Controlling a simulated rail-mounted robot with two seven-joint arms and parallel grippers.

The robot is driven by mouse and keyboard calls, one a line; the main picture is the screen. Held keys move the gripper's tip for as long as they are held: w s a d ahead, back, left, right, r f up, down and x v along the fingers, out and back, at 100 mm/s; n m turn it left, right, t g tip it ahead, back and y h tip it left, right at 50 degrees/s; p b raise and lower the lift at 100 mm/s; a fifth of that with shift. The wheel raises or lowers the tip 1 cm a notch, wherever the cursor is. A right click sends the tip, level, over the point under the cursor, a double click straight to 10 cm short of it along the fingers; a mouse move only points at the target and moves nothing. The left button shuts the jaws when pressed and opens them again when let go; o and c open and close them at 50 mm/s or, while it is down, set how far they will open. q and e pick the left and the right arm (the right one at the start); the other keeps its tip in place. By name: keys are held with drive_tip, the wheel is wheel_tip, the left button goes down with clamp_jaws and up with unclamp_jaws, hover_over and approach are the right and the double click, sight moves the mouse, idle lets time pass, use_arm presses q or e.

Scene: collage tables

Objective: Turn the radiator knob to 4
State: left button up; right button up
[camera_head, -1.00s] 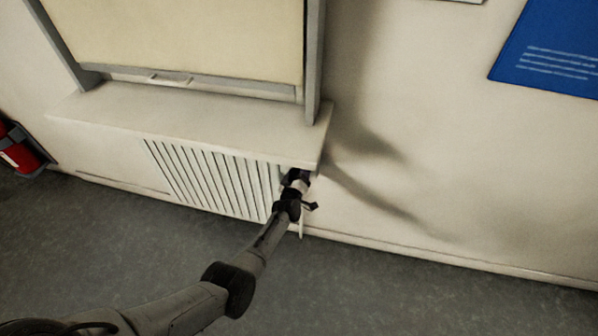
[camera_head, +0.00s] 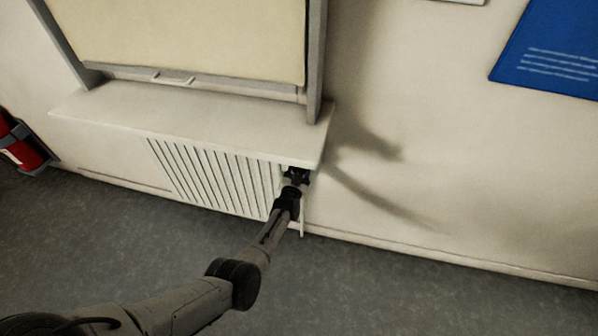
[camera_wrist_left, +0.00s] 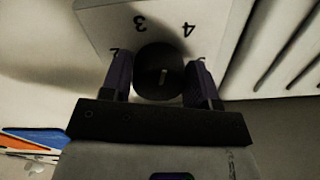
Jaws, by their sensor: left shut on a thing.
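The radiator knob (camera_wrist_left: 160,72) is a dark round knob with a short pale mark on its face. It sits on a pale plate (camera_wrist_left: 105,18) with a 3 and a 4 that read upside down in the left wrist view. Other numerals are partly covered by the fingers. I cannot tell which number the mark points to. My left gripper (camera_wrist_left: 160,78) is shut on the knob, one finger on each side. In the head view the left gripper (camera_head: 297,175) is at the radiator's right end, under the sill, and hides the knob.
The white radiator (camera_head: 215,180) with vertical slats is under a pale window sill (camera_head: 200,112). The sill's right corner is close above my gripper. A red fire extinguisher (camera_head: 22,150) is at the far left. The grey floor (camera_head: 420,275) at the right is clear.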

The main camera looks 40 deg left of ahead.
use_arm(q)
drive_tip(key=m, duration=0.2)
drive_tip(key=shift+m, duration=0.4)
drive_tip(key=shift+a+r+m, duration=0.1)
drive_tip(key=shift+m, duration=0.7)
drive_tip(key=o, duration=0.9)
drive_tip(key=shift+s+d+r+p, duration=0.1)
drive_tip(key=shift+s+d+p, duration=0.15)
drive_tip(key=shift+s+p, duration=0.15)
drive_tip(key=p+v, duration=0.5)
drive_tip(key=v, duration=0.8)
